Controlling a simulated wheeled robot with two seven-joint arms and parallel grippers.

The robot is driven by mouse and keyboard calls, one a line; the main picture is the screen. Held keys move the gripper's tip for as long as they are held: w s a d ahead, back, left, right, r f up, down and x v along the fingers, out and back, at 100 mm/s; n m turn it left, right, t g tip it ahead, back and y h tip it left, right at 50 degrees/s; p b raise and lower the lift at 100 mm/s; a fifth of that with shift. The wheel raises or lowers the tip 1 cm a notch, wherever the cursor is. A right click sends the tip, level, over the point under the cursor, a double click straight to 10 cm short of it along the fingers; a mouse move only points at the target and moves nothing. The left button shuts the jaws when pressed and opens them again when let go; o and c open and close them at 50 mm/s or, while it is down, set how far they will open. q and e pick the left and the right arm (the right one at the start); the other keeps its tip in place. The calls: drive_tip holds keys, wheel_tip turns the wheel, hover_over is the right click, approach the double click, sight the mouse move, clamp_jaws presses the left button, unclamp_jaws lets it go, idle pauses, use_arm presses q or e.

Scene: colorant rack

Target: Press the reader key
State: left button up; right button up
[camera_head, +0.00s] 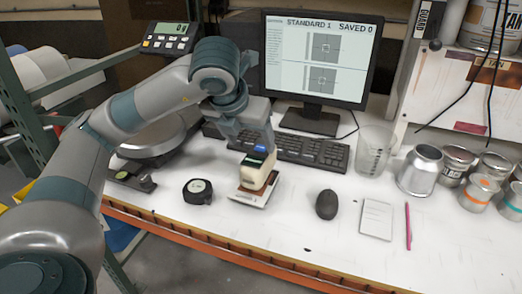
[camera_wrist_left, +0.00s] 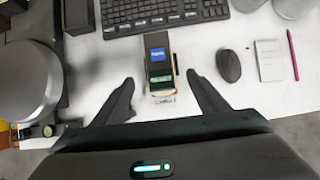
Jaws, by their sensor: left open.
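The reader (camera_head: 254,174) is a small cream block with a dark top, standing on a brown and white card (camera_head: 243,199) on the bench. A blue patch (camera_head: 260,149), perhaps its key, shows on top. In the left wrist view the reader (camera_wrist_left: 158,66) lies between the finger lines, with the blue patch (camera_wrist_left: 158,54) and a small green display (camera_wrist_left: 160,79). My left gripper (camera_head: 252,147) is open and empty above the reader, pointing down; its fingers (camera_wrist_left: 160,78) are spread either side in the wrist view. Whether a finger touches the reader is unclear. My right gripper is not in view.
A monitor (camera_head: 320,62) reads STANDARD 1, SAVED 0. A keyboard (camera_head: 300,149) lies behind the reader. A tape measure (camera_head: 198,191) is to its left; a mouse (camera_head: 327,204), notepad (camera_head: 376,219) and pink pen (camera_head: 408,226) are to its right. Several cans (camera_head: 420,170) stand further right.

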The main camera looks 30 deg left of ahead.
use_arm(q)
drive_tip(key=shift+c, duration=0.3)
clamp_jaws()
idle(1.6)
